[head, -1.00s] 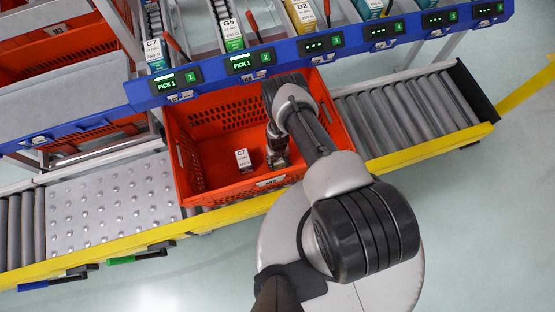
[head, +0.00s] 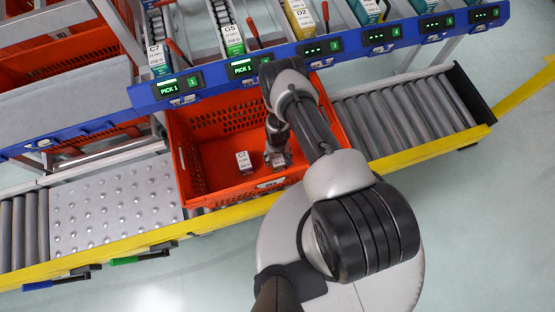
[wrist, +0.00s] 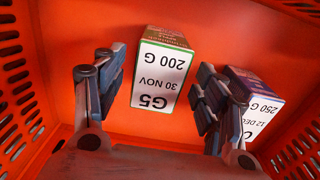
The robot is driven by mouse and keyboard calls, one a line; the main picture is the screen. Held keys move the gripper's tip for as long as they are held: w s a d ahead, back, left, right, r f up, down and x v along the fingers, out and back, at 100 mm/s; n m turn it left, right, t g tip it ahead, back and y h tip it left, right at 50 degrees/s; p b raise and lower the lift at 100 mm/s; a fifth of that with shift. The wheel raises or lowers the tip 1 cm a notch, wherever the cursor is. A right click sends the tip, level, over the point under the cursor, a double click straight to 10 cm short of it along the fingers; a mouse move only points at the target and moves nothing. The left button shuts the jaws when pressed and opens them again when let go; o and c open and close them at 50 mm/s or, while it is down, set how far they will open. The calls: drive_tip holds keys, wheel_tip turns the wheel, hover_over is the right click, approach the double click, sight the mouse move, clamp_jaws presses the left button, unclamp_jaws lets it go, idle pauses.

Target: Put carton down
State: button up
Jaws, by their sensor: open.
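The G5 carton (wrist: 162,70), with a white label reading 30 NOV and 200 G, is in the orange tote (head: 228,195). In the wrist view it shows between the two fingers of my gripper (wrist: 160,75), with a gap on each side. My gripper is open. In the head view my gripper (head: 277,158) is inside the tote and mostly hides this carton. Whether the carton rests fully flat on the floor is hard to tell.
A second carton, labelled C7 (head: 243,162), stands in the tote left of my gripper; it shows beside the right finger in the wrist view (wrist: 258,98). A blue-railed shelf (head: 325,50) overhangs the tote's back. Rollers (head: 405,115) lie to the right.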

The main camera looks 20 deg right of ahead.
wheel_tip(320, 180, up, 6)
drive_tip(key=shift+r+p, duration=0.1)
drive_tip(key=shift+p, duration=0.85)
drive_tip(key=w+r+t, duration=0.1)
drive_tip(key=w+r, duration=0.4)
drive_tip(key=r, duration=0.6)
drive_tip(key=w+r, duration=0.5)
drive_tip(key=r, duration=0.6)
wheel_tip(320, 180, up, 21)
drive_tip(key=t, duration=0.1)
drive_tip(key=s+r+t, duration=0.1)
drive_tip(key=s+r, duration=1)
drive_tip(key=r, duration=0.5)
drive_tip(key=s+r, duration=0.3)
drive_tip(key=s, duration=0.5)
drive_tip(key=s+r+t, duration=0.1)
drive_tip(key=s+r, duration=0.2)
drive_tip(key=s, duration=0.6)
drive_tip(key=shift+r+t, duration=0.25)
drive_tip(key=shift+t, duration=0.05)
